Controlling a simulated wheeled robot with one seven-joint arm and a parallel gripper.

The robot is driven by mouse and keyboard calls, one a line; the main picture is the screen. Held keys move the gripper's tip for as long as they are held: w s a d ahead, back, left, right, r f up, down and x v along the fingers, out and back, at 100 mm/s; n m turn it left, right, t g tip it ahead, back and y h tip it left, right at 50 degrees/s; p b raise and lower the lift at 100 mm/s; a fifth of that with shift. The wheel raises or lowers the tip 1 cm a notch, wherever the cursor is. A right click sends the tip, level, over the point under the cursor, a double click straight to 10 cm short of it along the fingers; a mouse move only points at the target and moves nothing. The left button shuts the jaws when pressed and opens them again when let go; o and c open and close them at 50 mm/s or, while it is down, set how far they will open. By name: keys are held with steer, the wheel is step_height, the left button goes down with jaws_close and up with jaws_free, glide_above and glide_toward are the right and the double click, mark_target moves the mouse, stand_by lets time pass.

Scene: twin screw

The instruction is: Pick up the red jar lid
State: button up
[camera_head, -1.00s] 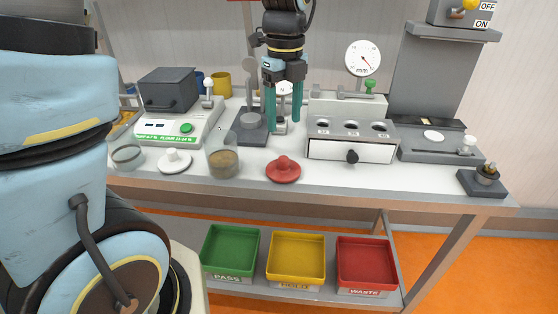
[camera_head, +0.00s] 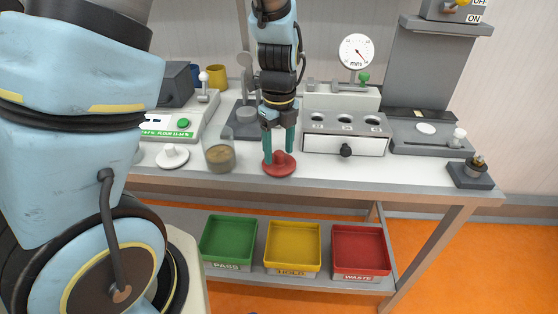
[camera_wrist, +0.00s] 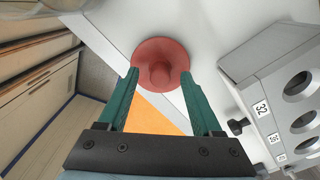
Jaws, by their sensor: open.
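The red jar lid (camera_head: 280,168) lies on the white bench top near its front edge, knob upward. In the wrist view the red lid (camera_wrist: 160,62) shows ahead of the fingers, its knob in line with the gap between them. My gripper (camera_head: 279,158) is open, its two green fingers pointing down at the lid, one on each side of the knob. In the wrist view my gripper (camera_wrist: 160,72) holds nothing, and its fingertips overlap the lid's rim. I cannot tell whether the fingertips touch the lid.
A glass jar with brown contents (camera_head: 219,157) stands just left of the lid, and a white lid (camera_head: 172,156) lies further left. A grey block with holes and a drawer (camera_head: 318,143) stands close on the right. Green, yellow and red trays (camera_head: 361,271) sit on the shelf below.

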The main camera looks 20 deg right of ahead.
steer(key=shift+c, duration=0.2)
jaws_close()
stand_by(0.3)
